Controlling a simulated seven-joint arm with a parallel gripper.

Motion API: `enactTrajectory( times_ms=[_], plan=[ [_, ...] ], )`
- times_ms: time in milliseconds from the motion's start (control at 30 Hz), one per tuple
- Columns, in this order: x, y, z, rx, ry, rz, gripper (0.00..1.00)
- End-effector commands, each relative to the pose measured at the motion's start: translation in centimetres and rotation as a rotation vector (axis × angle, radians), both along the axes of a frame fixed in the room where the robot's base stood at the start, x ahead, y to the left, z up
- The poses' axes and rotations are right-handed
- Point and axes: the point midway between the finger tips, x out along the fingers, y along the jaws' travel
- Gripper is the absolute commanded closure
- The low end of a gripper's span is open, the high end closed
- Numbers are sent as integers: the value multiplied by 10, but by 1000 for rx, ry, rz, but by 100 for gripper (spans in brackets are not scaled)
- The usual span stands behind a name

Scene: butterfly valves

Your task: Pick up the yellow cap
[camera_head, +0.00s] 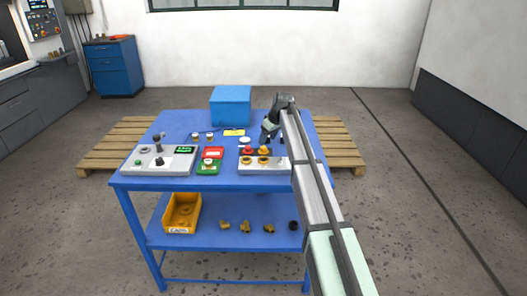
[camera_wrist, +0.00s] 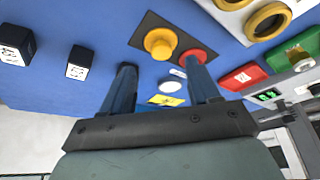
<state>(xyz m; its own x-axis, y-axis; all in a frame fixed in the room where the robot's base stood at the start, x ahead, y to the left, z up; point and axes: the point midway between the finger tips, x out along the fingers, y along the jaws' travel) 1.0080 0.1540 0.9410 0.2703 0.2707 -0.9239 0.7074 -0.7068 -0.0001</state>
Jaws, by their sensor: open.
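The yellow cap (camera_head: 264,149) sits on the blue table beside the red cap (camera_head: 247,149), at the back edge of a white block. In the wrist view the yellow cap (camera_wrist: 160,43) is a round knob on a dark plate. The red cap (camera_wrist: 192,58) is beside it, partly hidden by one finger. My gripper (camera_head: 266,138) is above the table, close behind the yellow cap in the head view. In the wrist view its two fingers (camera_wrist: 162,75) are apart with nothing held between them. The yellow cap appears beyond the fingertips, apart from them.
The white block (camera_head: 254,168) carries yellow rings. Red and green boxes (camera_head: 210,164) and a grey control panel (camera_head: 158,161) stand left. A blue box (camera_head: 230,105) is at the back. A white disc (camera_head: 245,140) and yellow label (camera_head: 234,132) lie behind the caps.

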Motion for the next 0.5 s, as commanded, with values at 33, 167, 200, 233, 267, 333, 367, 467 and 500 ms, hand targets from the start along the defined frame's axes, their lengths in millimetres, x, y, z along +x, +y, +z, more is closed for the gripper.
enactTrajectory(
  times_ms=[33,167,200,233,267,333,367,467,500],
  plan=[
    [1,1,-2,0,0,0,39],
    [2,2,-7,0,0,0,39],
    [2,3,-10,-1,1,0,39],
    [3,4,-12,-1,1,0,39],
    [3,5,-15,-1,1,0,39],
    [5,7,-23,0,1,-1,39],
    [6,9,-27,0,1,-1,39],
    [10,13,-39,0,2,-1,39],
    [11,14,-44,0,2,-1,39]
  ],
)
